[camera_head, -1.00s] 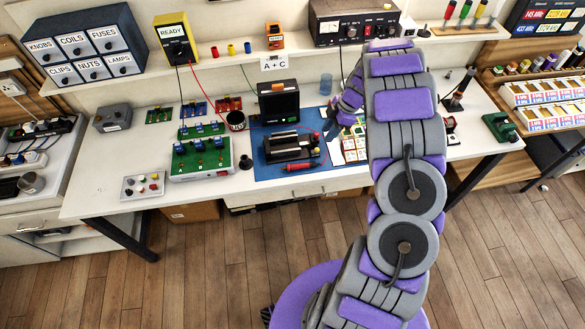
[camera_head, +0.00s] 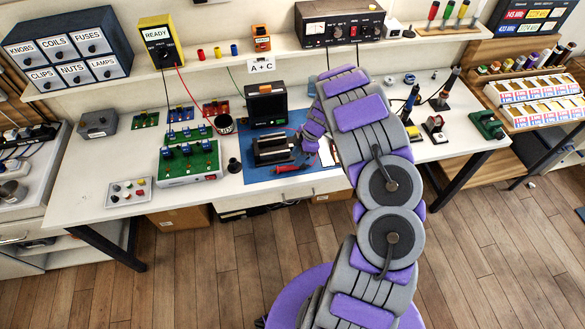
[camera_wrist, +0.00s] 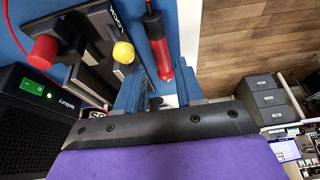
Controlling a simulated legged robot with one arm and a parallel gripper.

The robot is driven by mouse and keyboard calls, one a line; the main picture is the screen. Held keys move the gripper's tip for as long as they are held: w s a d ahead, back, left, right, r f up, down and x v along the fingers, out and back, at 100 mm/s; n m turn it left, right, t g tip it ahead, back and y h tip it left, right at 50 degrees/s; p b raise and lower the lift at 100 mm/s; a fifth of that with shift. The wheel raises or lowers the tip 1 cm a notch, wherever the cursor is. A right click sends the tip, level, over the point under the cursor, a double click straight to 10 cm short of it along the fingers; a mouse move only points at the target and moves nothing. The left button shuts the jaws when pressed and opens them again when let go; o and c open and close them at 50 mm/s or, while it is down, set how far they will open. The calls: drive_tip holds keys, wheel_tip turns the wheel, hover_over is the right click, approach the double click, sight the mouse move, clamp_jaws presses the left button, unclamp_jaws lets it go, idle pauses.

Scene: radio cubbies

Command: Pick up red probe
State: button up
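The red probe (camera_head: 288,168) lies on the blue mat (camera_head: 245,176), in front of a black device (camera_head: 272,152). In the wrist view the red probe (camera_wrist: 158,45) has a black section and a flared red end, and lies right of the black device (camera_wrist: 85,45) with its red and yellow knobs. My gripper (camera_head: 309,147) is just right of the device in the head view. In the wrist view my gripper's blue-grey fingers (camera_wrist: 161,88) are spread apart, with the probe's red end just beyond the gap. They hold nothing that I can see.
A black box (camera_head: 266,105) stands behind the device; its green switch shows at left in the wrist view. Soldering tools (camera_head: 410,100) stand right. The table's front edge is close to the mat.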

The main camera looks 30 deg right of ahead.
sight(291, 166)
drive_tip(key=shift+a+f+b, duration=0.15)
drive_tip(key=shift+a+f, duration=0.2)
drive_tip(key=shift+a, duration=0.3)
drive_tip(key=shift+a+f+b, duration=0.15)
drive_tip(key=shift+a+f, duration=0.2)
drive_tip(key=shift+a, duration=0.25)
drive_tip(key=f, duration=0.2)
drive_tip(key=d+f+b, duration=0.1)
drive_tip(key=shift+w+d+f, duration=0.1)
drive_tip(key=shift+w+f, duration=0.2)
drive_tip(key=shift+d, duration=0.1)
drive_tip(key=shift+a, duration=0.85)
drive_tip(key=c, duration=0.6)
drive_tip(key=shift+d, duration=0.35)
clamp_jaws()
drive_tip(key=shift+r, duration=0.1)
